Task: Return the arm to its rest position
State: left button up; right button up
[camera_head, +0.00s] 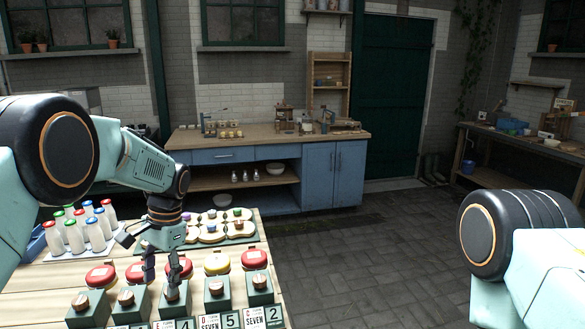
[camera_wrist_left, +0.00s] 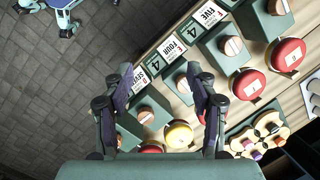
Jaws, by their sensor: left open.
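My left arm comes in from the left, and its gripper (camera_head: 165,268) is above the front of the wooden table (camera_head: 30,300). In the left wrist view the left gripper (camera_wrist_left: 161,88) has its two fingers wide apart, with nothing held between them. Below it is a row of green blocks with round wooden knobs (camera_head: 217,288) and numbered cards (camera_head: 231,320). Red and yellow round-lidded pieces (camera_head: 217,263) stand behind the blocks. Whether a finger touches a block is unclear. My right arm shows at the right edge, with its gripper out of view.
Milk bottles with coloured caps (camera_head: 95,233) and a tray of cream-coloured pieces (camera_head: 238,226) stand behind on the table. A blue-doored workbench (camera_head: 318,178) stands at the back wall, and another bench (camera_head: 505,133) at the right. The paved floor (camera_head: 370,255) between is clear.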

pick_arm(q)
jog(key=w+d+f+n+t+h+b, duration=0.1)
jog(key=d+f+t, duration=0.2)
jog(key=f, duration=0.8)
jog(key=s+d+f+n+t+h+b, duration=0.15)
jog(key=s+f+b, duration=0.25)
jog(key=s+f, duration=0.65)
jog(key=s+f+n+g+b, duration=0.1)
jog(key=s+f+b, duration=0.4)
jog(key=s, duration=1)
jog(key=s+f+n+g+b, duration=0.2)
jog(key=s+f+b, duration=0.4)
jog(key=s+f, duration=0.6)
jog(key=s+d, duration=0.1)
jog(key=s, duration=0.2)
jog(key=shift+f, duration=0.15)
pick_arm(e)
notch_tip(320, 180, down, 16)
jog(key=shift+w+d+f, duration=0.15)
jog(key=shift+w+f, duration=0.05)
jog(key=shift+w, duration=0.15)
pick_arm(q)
jog(key=shift+w+y, duration=0.2)
jog(key=shift+y, duration=0.05)
pick_arm(e)
jog(key=shift+w, duration=0.2)
pick_arm(q)
jog(key=shift+s, duration=0.15)
pick_arm(e)
jog(key=shift+s, duration=0.15)
